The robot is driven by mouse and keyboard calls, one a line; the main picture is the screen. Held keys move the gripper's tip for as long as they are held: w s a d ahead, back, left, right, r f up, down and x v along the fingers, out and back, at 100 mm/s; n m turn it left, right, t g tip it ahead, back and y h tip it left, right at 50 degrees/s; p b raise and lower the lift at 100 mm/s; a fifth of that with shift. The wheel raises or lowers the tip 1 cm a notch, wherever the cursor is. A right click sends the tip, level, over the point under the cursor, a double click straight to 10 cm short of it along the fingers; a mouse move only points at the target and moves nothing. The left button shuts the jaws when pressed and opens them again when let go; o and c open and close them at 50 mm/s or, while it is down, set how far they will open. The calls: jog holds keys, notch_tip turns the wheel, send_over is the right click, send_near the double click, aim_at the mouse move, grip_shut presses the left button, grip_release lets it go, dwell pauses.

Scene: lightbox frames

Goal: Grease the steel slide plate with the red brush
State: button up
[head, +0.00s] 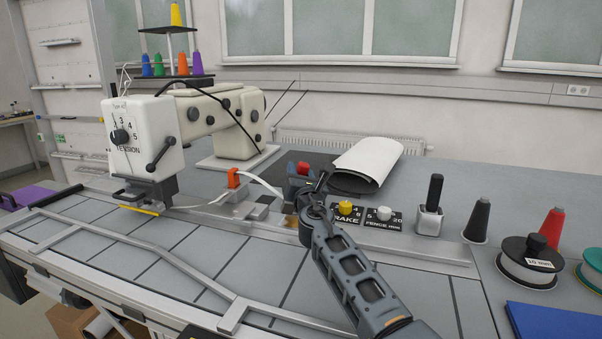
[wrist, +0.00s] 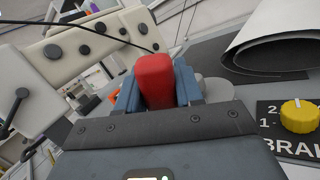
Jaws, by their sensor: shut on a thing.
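My gripper (wrist: 158,92) is shut on a red block-shaped piece, which looks like the handle of the red brush (wrist: 154,72). In the head view my gripper (head: 301,181) is over the right part of the machine bed, and the red handle top (head: 303,167) shows above its fingers. The bristles are hidden in both views. A pale steel plate (head: 234,209) lies in the bed, to the left of my gripper. It appears to be the slide plate; its right part is partly hidden by my gripper. I cannot tell whether the brush touches it.
An orange piece (head: 233,178) with a white strip stands beside my gripper. The sewing machine head (head: 143,135) is at left. A rolled sheet (head: 370,160) lies behind.

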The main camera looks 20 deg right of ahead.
jog(key=shift+w+a, duration=0.2)
jog(key=shift+a, duration=0.15)
jog(key=shift+w+a+r+p, duration=0.1)
jog(key=shift+w+r+p, duration=0.1)
jog(key=shift+r+p, duration=0.25)
jog(key=shift+p, duration=0.35)
jog(key=shift+s+r+p, duration=0.1)
jog(key=shift+r+p, duration=0.2)
jog(key=shift+r, duration=0.1)
notch_tip(320, 180, up, 5)
jog(key=p, duration=0.4)
jog(key=shift+f, duration=0.1)
